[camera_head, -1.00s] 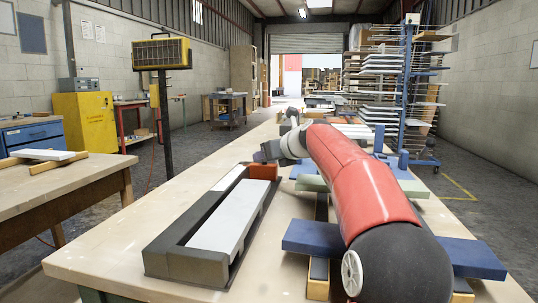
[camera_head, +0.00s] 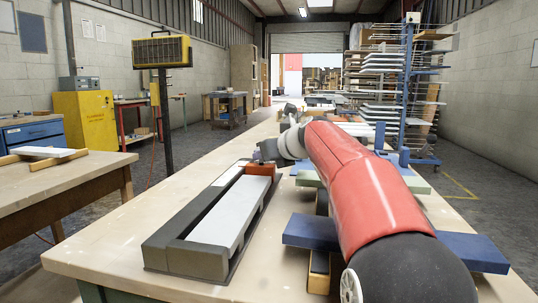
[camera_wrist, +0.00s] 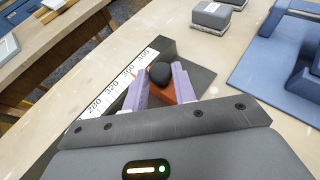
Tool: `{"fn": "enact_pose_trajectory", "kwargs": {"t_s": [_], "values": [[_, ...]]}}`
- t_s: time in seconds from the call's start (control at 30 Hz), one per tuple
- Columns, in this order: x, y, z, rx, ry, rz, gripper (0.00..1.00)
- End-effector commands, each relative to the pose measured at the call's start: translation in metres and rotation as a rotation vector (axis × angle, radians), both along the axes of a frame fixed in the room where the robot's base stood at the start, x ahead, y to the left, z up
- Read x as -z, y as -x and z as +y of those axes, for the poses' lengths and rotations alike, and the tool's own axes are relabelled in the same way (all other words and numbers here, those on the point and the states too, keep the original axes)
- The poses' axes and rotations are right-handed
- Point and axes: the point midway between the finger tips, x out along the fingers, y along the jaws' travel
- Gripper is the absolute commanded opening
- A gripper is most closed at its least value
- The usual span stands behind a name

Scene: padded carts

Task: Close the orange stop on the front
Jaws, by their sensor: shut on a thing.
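The orange stop (camera_head: 260,169) lies across the far end of a dark grey fixture (camera_head: 180,255), by the end of a pale bar (camera_head: 228,222) in its channel. In the wrist view the orange stop (camera_wrist: 186,92) shows partly behind my fingers, with a round black knob (camera_wrist: 160,72) on it. My gripper (camera_wrist: 160,78) has its two purple fingers on either side of the knob, shut on it. In the head view my gripper (camera_head: 266,151) is small at the fixture's far end.
A numbered scale (camera_wrist: 112,92) runs along the fixture. Blue padded supports (camera_head: 310,232) stand on the bench right of it, under my arm. A grey block on a pale base (camera_wrist: 210,16) lies beyond. The bench top left of the fixture is clear.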

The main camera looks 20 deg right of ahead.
Motion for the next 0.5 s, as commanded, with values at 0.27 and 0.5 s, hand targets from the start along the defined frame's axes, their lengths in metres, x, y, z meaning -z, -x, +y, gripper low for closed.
{"fn": "enact_pose_trajectory", "kwargs": {"t_s": [0.27, 0.5], "values": [[0.000, 0.043, 0.030, -0.002, 0.000, 0.001, 0.00], [0.001, 0.049, 0.033, -0.001, -0.001, 0.001, 0.00]]}}
